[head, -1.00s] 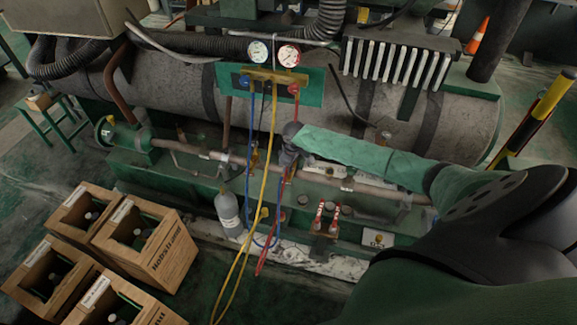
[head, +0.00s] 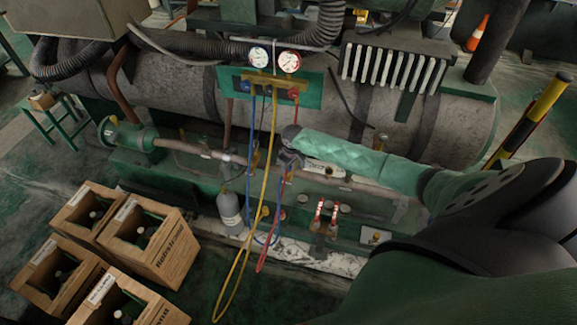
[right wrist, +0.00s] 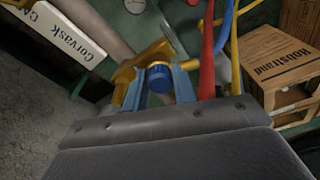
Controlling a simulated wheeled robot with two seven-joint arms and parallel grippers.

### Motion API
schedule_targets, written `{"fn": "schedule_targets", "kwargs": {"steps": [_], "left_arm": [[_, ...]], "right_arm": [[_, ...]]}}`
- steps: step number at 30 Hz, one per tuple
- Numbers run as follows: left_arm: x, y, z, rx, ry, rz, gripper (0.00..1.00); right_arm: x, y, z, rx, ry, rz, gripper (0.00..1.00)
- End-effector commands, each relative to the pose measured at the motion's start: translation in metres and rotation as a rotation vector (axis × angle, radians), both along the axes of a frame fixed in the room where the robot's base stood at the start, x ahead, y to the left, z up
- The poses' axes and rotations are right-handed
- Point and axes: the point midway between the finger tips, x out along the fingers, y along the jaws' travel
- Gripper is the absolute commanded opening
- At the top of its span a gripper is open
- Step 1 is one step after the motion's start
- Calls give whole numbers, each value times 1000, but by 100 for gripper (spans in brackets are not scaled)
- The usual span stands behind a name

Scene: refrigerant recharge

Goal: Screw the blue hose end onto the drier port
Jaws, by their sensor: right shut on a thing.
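In the right wrist view the blue hose end (right wrist: 159,77), a ribbed blue collar, sits between the two fingers of my right gripper (right wrist: 160,87), which is shut on it. A yellow fitting (right wrist: 150,54) is directly behind the collar; I cannot tell whether they touch or are threaded together. In the head view my right gripper (head: 286,162) is at the pipework below the gauge panel, and the hose end is too small to make out there. The blue hose (head: 250,130) hangs from the gauge manifold (head: 272,80). My left gripper is not in view.
Yellow (head: 240,265) and red (head: 266,240) hoses hang close by the right gripper. A grey bottle (head: 228,208) stands left of them. Wooden crates (head: 172,262) stand on the floor at lower left. Two red-handled valves (head: 326,212) are to the right.

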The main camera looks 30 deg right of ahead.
Motion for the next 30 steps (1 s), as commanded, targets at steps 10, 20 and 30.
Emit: {"fn": "schedule_targets", "kwargs": {"steps": [10,20,30], "left_arm": [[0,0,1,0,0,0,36],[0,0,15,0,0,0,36],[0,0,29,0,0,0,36]], "right_arm": [[-1,1,-1,1,2,-6,5],[-1,1,0,2,3,-94,5],[-2,1,-1,1,3,-196,5]]}}
